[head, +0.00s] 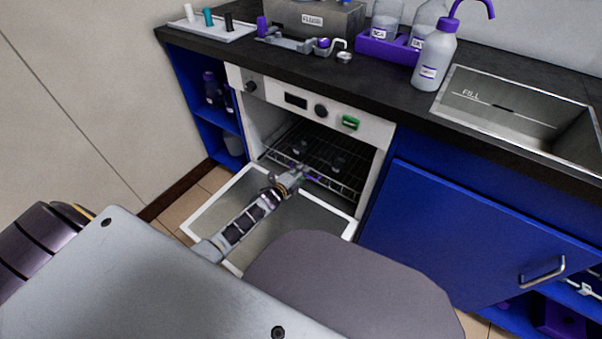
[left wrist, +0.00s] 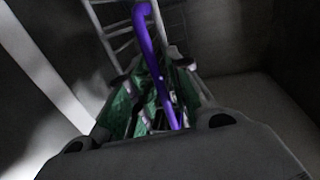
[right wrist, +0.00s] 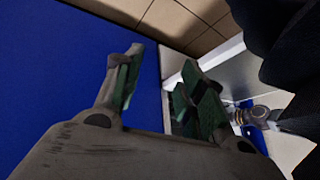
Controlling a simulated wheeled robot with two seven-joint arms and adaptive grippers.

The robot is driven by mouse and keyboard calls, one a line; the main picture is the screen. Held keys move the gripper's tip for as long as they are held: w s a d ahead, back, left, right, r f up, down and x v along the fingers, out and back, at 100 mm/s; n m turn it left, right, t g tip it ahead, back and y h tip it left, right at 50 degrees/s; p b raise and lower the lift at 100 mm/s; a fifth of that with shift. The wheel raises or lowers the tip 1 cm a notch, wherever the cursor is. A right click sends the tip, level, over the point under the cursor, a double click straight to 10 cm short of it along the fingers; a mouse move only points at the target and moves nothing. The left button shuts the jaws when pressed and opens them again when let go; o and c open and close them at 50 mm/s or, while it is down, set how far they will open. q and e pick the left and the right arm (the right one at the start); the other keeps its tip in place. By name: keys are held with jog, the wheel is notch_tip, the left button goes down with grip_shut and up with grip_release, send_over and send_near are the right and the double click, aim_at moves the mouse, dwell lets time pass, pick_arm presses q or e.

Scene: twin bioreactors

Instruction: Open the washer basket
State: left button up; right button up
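The washer (head: 300,103) stands under the counter with its door (head: 310,217) folded down. The wire basket (head: 345,187) is inside the chamber, its front edge near the opening. My left gripper (head: 293,177) reaches over the lowered door to the basket's front. In the left wrist view a purple handle bar (left wrist: 152,40) runs between the fingers of my left gripper (left wrist: 155,90). The fingers look apart around it; contact is hard to judge. My right gripper (right wrist: 160,80) is open and empty, facing the blue cabinet front and the door's edge.
A blue cabinet door (head: 460,235) and a sink (head: 520,115) are to the right. On the dark counter (head: 395,97) stand a white wash bottle (head: 433,65), a purple rack and a grey box. Tiled floor shows left of the washer door.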

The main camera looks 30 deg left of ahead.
pick_arm(q)
grip_shut()
jog(key=shift+s, duration=0.15)
